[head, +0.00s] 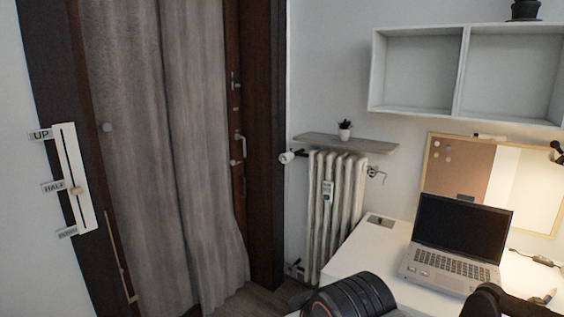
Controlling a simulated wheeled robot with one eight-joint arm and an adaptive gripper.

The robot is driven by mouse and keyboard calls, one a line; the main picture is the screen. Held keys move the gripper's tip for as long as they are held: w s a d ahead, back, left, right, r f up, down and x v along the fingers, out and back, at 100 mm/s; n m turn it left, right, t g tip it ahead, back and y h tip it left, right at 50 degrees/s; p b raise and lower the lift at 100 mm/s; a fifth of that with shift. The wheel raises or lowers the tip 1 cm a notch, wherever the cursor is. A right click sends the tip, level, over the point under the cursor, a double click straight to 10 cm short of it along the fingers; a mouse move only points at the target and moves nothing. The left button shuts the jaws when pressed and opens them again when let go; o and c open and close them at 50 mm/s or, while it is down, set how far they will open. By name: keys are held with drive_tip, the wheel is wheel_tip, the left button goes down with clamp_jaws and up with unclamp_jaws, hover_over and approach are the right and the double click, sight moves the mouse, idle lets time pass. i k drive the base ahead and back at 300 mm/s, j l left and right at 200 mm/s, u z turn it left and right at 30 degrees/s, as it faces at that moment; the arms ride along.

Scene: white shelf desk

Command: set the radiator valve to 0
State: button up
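The radiator (336,215) stands against the back wall, left of the desk. A white valve knob (286,157) sticks out on a dark fitting at the radiator's upper left. Its scale and setting are too small to read. A metal fitting (376,172) shows at the radiator's upper right. A small white device (327,191) is on the radiator's front. Black parts of my arm show along the bottom edge, well below and right of the knob. My gripper's fingers do not show.
A white desk (357,247) with an open laptop (457,246) fills the lower right. A narrow shelf (372,145) with a potted plant (345,130) hangs above the radiator. A grey curtain (165,150) and dark door frame stand at left. A slider panel (75,177) is further left.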

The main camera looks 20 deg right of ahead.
sight(288, 157)
drive_tip(key=i+z, duration=0.1)
drive_tip(key=z, duration=0.65)
